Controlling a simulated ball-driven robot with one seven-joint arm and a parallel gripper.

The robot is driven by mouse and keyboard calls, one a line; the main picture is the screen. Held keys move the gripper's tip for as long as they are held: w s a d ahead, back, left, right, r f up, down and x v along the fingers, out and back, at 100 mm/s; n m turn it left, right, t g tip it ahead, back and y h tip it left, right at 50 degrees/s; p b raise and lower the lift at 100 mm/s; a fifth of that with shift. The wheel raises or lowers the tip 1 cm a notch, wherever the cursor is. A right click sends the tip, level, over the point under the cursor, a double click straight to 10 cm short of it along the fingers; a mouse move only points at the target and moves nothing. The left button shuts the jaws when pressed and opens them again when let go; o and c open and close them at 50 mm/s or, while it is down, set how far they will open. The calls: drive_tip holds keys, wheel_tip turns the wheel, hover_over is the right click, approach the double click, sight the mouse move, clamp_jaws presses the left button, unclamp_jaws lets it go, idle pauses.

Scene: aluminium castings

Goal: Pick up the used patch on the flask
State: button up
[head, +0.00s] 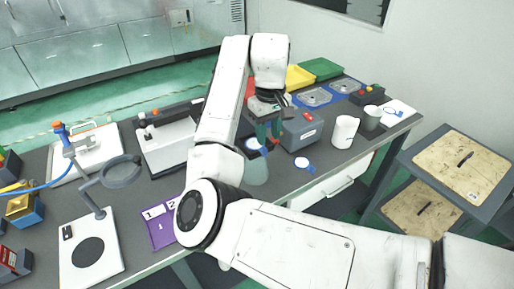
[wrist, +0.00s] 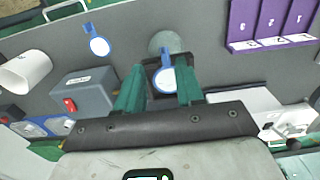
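The flask (head: 257,172) is pale grey-green and stands on the dark bench, partly behind my arm in the head view. It shows in the wrist view (wrist: 165,41) beyond the patch. The used patch (head: 254,144) is a white disc with a blue rim and blue tab, on top of the flask. In the wrist view the patch (wrist: 167,80) appears between my fingers, its tab pointing up the picture. My gripper (head: 269,132) has green fingers spread apart, one on each side of the patch (wrist: 160,68). I see no finger clearly touching it.
Another blue-rimmed patch (head: 304,163) lies on the bench near the front edge. A grey box (head: 302,131) with a red switch and a white mug (head: 344,131) stand to the right. A purple numbered board (head: 160,228) and a magnifier stand (head: 91,250) are at left.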

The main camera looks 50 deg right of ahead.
sight(266, 149)
drive_tip(key=shift+a+f+p, duration=0.15)
drive_tip(key=shift+f+p, duration=0.15)
drive_tip(key=shift+f, duration=1)
drive_tip(key=shift+a+f+p, duration=0.15)
drive_tip(key=shift+f+p, duration=0.15)
drive_tip(key=shift+f, duration=0.95)
clamp_jaws()
